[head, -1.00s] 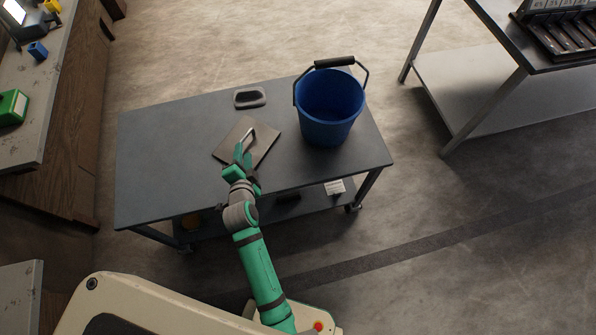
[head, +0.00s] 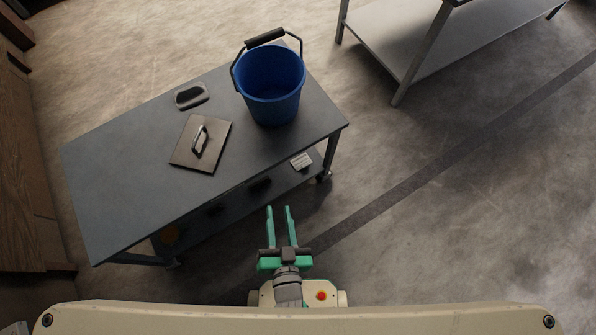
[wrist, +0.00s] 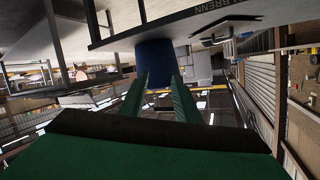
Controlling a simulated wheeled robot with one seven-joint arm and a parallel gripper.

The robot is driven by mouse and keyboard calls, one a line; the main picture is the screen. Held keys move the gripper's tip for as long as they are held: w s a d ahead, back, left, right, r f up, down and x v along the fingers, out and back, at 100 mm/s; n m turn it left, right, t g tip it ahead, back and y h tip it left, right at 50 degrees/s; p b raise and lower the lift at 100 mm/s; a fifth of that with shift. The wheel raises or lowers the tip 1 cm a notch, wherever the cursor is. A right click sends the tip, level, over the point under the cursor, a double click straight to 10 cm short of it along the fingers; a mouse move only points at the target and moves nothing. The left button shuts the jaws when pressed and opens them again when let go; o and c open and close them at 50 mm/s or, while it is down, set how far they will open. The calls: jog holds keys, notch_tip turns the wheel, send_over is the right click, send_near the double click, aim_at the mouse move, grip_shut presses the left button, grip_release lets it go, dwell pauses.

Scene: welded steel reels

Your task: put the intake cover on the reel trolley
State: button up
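The intake cover, a flat square brown-grey plate (head: 185,156) with a raised bar handle, lies flat on the dark top of the reel trolley (head: 120,185). It is left of the blue bucket and nothing holds it. My gripper (head: 278,209) is open and empty, in front of the trolley and clear of its near edge. In the wrist view its two green fingers (wrist: 159,82) stand apart with nothing between them.
A blue bucket (head: 272,88) with a raised handle stands on the trolley's right part; it also shows in the wrist view (wrist: 153,54). A small dark oval tray (head: 191,96) lies behind the cover. A light block (head: 301,161) is on the lower shelf. Another table (head: 420,45) stands at back right.

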jog(key=s+d+r+n+t+h, duration=0.1)
jog(key=s+d+r+h, duration=0.1)
jog(key=s+d+r, duration=0.3)
jog(key=shift+s+r+n, duration=0.4)
jog(key=shift+s+r, duration=0.5)
jog(key=shift+s, duration=0.05)
